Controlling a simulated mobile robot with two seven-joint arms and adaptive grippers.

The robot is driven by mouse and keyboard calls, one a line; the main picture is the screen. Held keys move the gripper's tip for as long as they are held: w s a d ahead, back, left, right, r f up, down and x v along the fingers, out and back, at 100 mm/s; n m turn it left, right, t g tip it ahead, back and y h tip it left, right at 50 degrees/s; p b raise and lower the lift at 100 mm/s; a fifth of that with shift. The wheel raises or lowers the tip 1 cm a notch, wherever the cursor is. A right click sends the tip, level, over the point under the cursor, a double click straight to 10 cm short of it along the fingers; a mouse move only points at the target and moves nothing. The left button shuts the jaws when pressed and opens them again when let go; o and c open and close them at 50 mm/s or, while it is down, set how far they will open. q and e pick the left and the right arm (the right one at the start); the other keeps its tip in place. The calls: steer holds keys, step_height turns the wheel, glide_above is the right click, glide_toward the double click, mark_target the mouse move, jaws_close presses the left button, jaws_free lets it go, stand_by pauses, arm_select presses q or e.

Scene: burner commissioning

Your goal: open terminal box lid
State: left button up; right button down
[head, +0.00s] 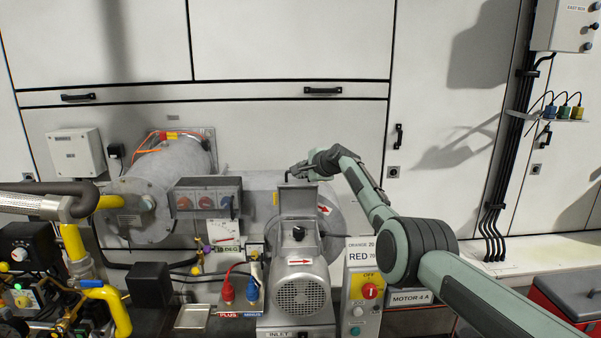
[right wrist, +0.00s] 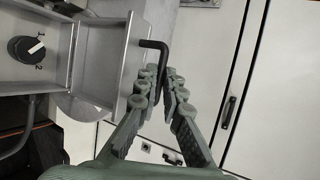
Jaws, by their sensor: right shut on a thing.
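The terminal box (head: 299,254) sits on top of the grey motor, its inside showing with a black knob (head: 298,232). Its grey lid (head: 298,201) stands raised at the back edge of the box. In the right wrist view the lid (right wrist: 112,65) is at an angle to the box, beside the knob marked 1 and 2 (right wrist: 26,48). A black bent handle (right wrist: 153,45) rises from the lid's edge. My right gripper (right wrist: 168,82) is shut on this handle, and in the head view it (head: 294,172) is at the lid's top edge. My left gripper is not in view.
A grey socket box (head: 207,198) stands left of the motor. Red and blue plugs (head: 228,289) are in front of it. A switch post with a red knob (head: 369,291) stands close on the right, below my right arm. White cabinet walls close off the back.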

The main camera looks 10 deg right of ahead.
steer(key=c, duration=1.6)
jaws_free()
steer(key=shift+a+r, duration=0.1)
steer(key=shift+r, duration=0.55)
steer(key=shift+c, duration=0.2)
steer(key=shift+f, duration=0.15)
steer(key=shift+f, duration=0.1)
steer(key=v, duration=1.2)
